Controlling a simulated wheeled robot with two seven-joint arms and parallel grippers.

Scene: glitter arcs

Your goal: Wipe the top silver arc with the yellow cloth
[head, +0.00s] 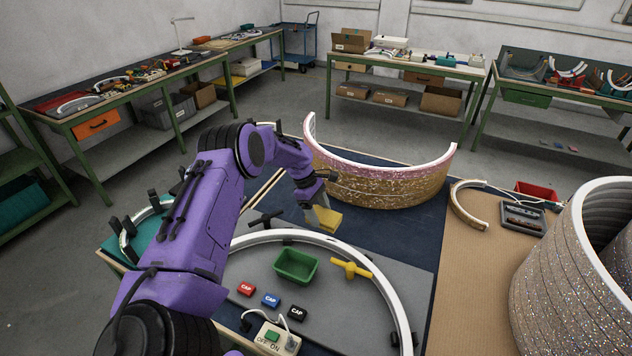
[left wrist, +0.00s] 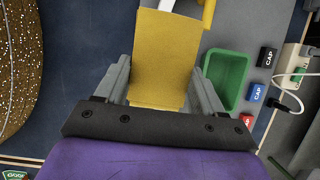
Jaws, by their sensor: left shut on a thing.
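The yellow cloth (head: 328,218) is a small folded pad in my left gripper (head: 316,203). The gripper is shut on it and holds it between the grey panel and the gold-and-pink glitter arc, apart from the silver arcs. The cloth (left wrist: 167,55) fills the space between the fingers in the left wrist view. The silver glitter arcs form a stack at the right edge of the head view; the top silver arc (head: 568,222) has a pale upper rim, and its right part is cut off by the frame. My right gripper is not in view.
The gold-and-pink arc (head: 375,188) stands behind the cloth. Brown board (head: 472,270) lies before the stack, with a tool tray (head: 523,218) behind.

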